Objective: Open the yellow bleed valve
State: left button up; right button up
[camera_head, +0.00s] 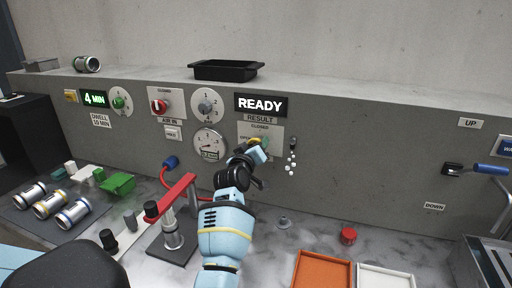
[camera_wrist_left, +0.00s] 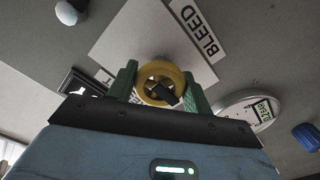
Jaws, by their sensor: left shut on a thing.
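The yellow bleed valve (camera_wrist_left: 161,84) is a round knob on a white plate in the left wrist view, beside a label reading BLEED (camera_wrist_left: 197,32). In the head view a sliver of the yellow valve (camera_head: 255,141) shows on the wall panel below the RESULT label. My left gripper (camera_wrist_left: 158,88) has its green fingers on either side of the knob and is shut on it. It also shows in the head view (camera_head: 260,150), where it partly hides the valve. My right gripper does not show in the head view.
A red clamp fixture (camera_head: 171,198) stands left of my left arm. A pressure gauge (camera_head: 209,145) and an air-in knob (camera_head: 159,106) are on the panel. An orange tray (camera_head: 322,258) and a white tray (camera_head: 384,270) lie at front right. A red cap (camera_head: 348,235) stands behind them.

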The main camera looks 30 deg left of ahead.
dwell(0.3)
pick_arm(q)
jog(key=o, duration=1)
jog(key=shift+v, duration=3.9)
